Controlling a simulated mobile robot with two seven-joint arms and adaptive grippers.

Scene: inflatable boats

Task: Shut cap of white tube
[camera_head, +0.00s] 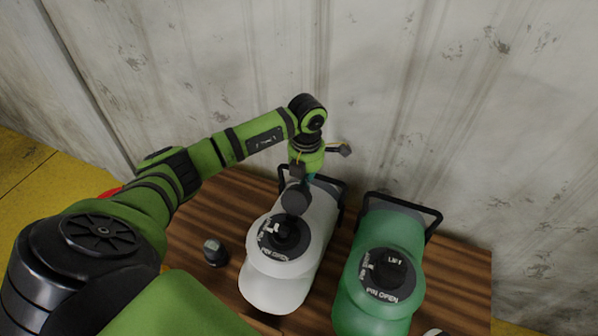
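The white tube (275,287) lies on the wooden table, with a round dark valve (285,236) on its upper face marked "PIN OPEN". A dark round disc (296,199) shows just above the valve; it looks like the raised cap, but its attachment is hard to see. My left gripper (322,162) is over the far end of the white tube, behind the disc. Its dark fingers are spread apart, one to the right and one close to the disc. I cannot tell whether that finger touches the disc. My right gripper is not in view.
A green tube (350,300) with a similar valve (390,275) lies to the right of the white one. A small dark cylinder (214,252) stands on the table (195,225) at the left. A grey wall (450,120) rises close behind.

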